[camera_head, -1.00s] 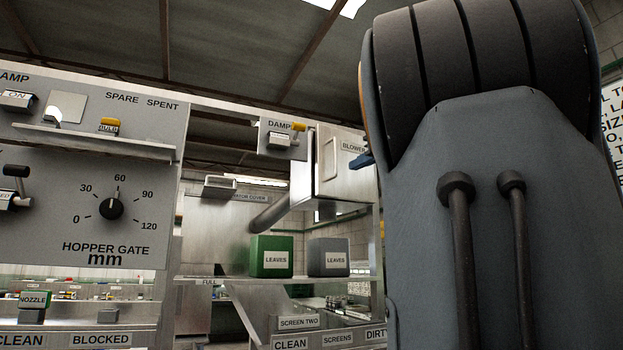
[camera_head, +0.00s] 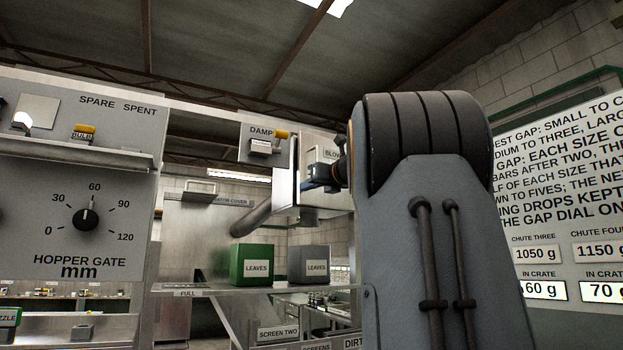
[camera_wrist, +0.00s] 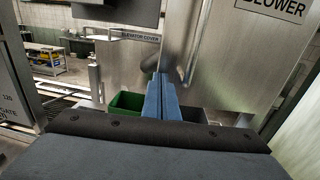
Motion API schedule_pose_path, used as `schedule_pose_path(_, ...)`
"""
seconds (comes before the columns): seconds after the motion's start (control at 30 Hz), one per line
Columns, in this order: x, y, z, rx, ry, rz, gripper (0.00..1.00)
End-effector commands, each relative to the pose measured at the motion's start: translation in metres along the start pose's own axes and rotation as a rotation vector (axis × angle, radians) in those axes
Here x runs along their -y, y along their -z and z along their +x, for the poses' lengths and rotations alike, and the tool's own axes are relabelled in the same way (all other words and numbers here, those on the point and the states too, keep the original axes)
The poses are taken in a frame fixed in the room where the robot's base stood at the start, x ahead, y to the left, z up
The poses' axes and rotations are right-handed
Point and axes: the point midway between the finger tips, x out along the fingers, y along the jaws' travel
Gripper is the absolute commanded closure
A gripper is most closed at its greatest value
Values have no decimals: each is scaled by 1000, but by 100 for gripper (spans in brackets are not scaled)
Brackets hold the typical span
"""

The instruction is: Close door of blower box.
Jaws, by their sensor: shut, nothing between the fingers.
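The blower box (camera_head: 312,155) is a bare metal box in the middle of the head view, partly hidden behind my arm and gripper. A metal panel labelled BLOWER (camera_wrist: 235,60) fills the upper right of the wrist view. I cannot tell from these frames how far the door stands open. My gripper (camera_head: 308,186) is in front of the box in the head view. In the wrist view its blue fingers (camera_wrist: 165,92) are together and empty, pointing forward just left of the BLOWER panel. Contact with it cannot be made out.
A green LEAVES bin (camera_head: 251,264) and a grey LEAVES bin (camera_head: 308,265) stand on a shelf below the box. A small DAMP panel (camera_head: 265,145) is left of it. A metal duct (camera_head: 250,217) runs beside it. The hopper gate panel (camera_head: 75,190) is at the left.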

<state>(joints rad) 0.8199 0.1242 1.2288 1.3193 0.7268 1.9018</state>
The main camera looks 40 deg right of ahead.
Motion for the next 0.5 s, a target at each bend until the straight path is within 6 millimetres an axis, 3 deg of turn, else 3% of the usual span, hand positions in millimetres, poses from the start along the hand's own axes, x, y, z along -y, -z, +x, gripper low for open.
schedule_pose_path(0.5,-1,0,7,0,-2,1,100)
